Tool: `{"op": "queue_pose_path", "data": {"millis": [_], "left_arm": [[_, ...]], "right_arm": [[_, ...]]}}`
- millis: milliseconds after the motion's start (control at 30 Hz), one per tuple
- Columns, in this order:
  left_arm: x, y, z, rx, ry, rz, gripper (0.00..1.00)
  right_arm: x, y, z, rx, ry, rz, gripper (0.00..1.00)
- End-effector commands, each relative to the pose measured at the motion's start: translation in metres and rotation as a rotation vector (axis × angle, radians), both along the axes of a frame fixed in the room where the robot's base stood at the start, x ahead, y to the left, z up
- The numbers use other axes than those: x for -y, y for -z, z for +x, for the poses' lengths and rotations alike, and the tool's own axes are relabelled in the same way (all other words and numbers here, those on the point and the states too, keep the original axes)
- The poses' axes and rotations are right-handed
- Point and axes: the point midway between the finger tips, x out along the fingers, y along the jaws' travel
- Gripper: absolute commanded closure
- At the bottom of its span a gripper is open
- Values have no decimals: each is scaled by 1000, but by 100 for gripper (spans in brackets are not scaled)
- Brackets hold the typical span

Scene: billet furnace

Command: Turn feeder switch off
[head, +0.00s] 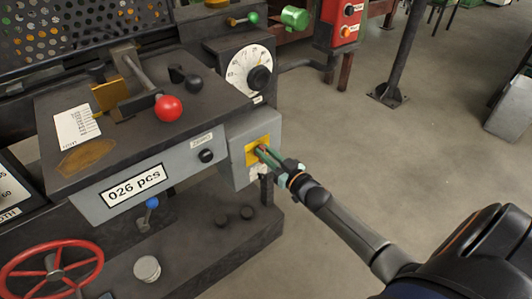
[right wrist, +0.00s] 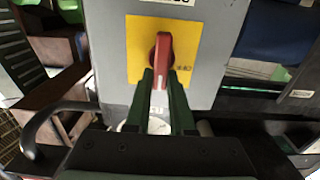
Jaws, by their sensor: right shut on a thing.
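The feeder switch is a red rotary handle (right wrist: 162,52) on a yellow plate (right wrist: 133,50), fixed to a grey box (head: 239,165) at the machine's right front. In the right wrist view the handle stands upright. My right gripper (head: 262,150) reaches in from the right and is at the switch. Its two green fingers (right wrist: 162,75) are shut on the lower part of the red handle, one on each side. In the head view the fingers hide most of the handle. Small marks on the plate are too small to read. My left gripper is not in view.
A counter panel reading "026 pcs" (head: 135,186) is left of the switch. A lever with a red ball (head: 169,108), a white dial (head: 248,68), a blue-tipped lever (head: 152,203) and a red handwheel (head: 50,268) are nearby. The floor (head: 440,150) to the right is mostly clear.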

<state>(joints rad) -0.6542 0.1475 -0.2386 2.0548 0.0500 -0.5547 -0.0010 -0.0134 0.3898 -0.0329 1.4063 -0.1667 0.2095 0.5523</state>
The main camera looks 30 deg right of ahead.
Motion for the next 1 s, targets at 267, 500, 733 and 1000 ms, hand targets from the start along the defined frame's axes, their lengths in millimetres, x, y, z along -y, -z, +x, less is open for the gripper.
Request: {"op": "queue_pose_path", "data": {"millis": [267,500,733,1000], "left_arm": [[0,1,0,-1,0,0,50],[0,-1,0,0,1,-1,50],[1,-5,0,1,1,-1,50],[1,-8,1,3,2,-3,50]], "right_arm": [[0,0,0,0,0,0,100],[-1,0,0,3,0,-39,100],[-4,0,0,12,0,-168,100],[-8,2,-1,31,0,-412,100]]}}
